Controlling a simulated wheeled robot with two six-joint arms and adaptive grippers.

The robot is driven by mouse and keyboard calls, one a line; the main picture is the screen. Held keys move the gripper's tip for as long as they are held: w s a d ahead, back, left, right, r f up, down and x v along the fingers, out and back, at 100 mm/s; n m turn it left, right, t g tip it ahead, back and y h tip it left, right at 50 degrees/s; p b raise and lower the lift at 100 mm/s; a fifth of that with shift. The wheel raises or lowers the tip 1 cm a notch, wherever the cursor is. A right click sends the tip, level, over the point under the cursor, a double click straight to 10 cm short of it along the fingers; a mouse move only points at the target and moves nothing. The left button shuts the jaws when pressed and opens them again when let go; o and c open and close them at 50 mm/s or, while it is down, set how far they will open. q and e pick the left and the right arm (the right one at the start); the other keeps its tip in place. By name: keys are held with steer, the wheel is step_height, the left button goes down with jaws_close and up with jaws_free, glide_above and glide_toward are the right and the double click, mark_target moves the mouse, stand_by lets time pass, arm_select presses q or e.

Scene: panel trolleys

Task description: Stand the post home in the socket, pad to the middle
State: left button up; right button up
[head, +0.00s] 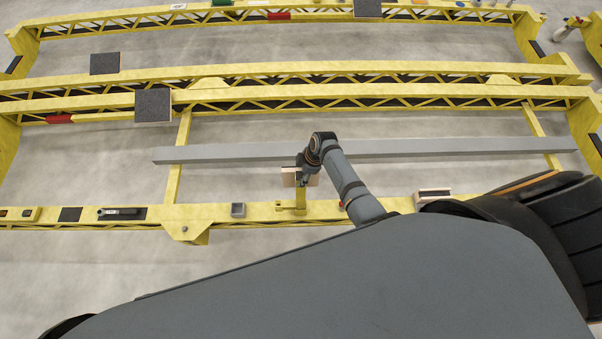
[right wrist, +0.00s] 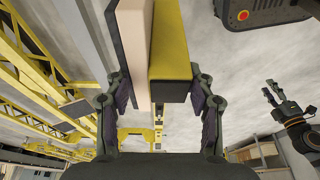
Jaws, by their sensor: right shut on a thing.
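The yellow post (right wrist: 170,45) shows large in the right wrist view, with a pale wooden block and dark-faced pad (right wrist: 131,50) along its left side. My right gripper (right wrist: 158,105) is shut on the post, with a finger on each side. In the head view my right gripper (head: 306,172) is over the near yellow rail, with the wooden pad (head: 289,177) at its left and a yellow upright (head: 300,200) below it. The post's foot is not clear, and I cannot tell whether it is seated in a socket. My left gripper (right wrist: 272,93) is open and empty at the right of the wrist view.
A pad block (head: 432,194) stands on the rail to the right. A long grey bar (head: 220,153) lies behind my gripper. More yellow trusses (head: 250,95) stand beyond.

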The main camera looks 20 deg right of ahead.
steer(key=shift+f+b, duration=0.8)
steer(key=shift+f, duration=0.2)
steer(key=o, duration=1.5)
steer(key=shift+s, duration=0.1)
steer(key=p+v, duration=0.8)
